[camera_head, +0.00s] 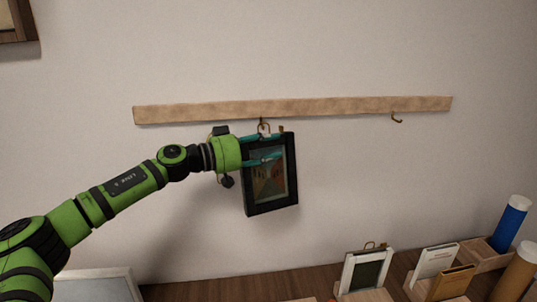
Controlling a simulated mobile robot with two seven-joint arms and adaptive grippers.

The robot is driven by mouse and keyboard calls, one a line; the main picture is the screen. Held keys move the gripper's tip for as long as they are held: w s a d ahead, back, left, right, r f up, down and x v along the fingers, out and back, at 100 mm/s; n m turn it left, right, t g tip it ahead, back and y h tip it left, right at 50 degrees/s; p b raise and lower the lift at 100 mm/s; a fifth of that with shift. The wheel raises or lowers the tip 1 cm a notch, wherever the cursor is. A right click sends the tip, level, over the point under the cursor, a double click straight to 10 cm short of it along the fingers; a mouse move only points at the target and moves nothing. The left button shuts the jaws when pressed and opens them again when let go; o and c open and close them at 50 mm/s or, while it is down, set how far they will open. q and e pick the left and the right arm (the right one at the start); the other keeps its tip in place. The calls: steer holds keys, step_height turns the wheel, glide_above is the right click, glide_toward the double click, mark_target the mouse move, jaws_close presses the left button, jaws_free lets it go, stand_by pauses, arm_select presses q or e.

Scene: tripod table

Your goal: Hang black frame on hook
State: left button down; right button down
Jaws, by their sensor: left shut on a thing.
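The black frame (286,196) holds a small coloured picture and is up against the wall, just below the left part of the wooden rail. My left gripper (272,149) is shut on the frame's upper left part, its teal fingers reaching across from the left. A hook or ring (263,126) shows at the rail's lower edge, right above the frame. I cannot tell whether the frame is hanging on it. A second brass hook (397,118) at the right of the rail is bare. My right gripper is out of view.
The wooden rail (340,106) runs across the wall. Below stands a dark table (210,291) with a white frame (346,275), books (435,261), a blue cylinder (511,222) and a tan cylinder (518,272). Another frame (15,22) hangs at upper left. The wall between is clear.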

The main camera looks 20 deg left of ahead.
arm_select(q)
steer(key=shift+w+a+f, duration=0.1)
steer(key=shift+w+a, duration=0.05)
steer(key=shift+w, duration=0.1)
steer(key=shift+w+a, duration=0.15)
steer(key=shift+w+a+f+p, duration=0.2)
steer(key=shift+w+f+p, duration=0.1)
steer(key=shift+p, duration=0.5)
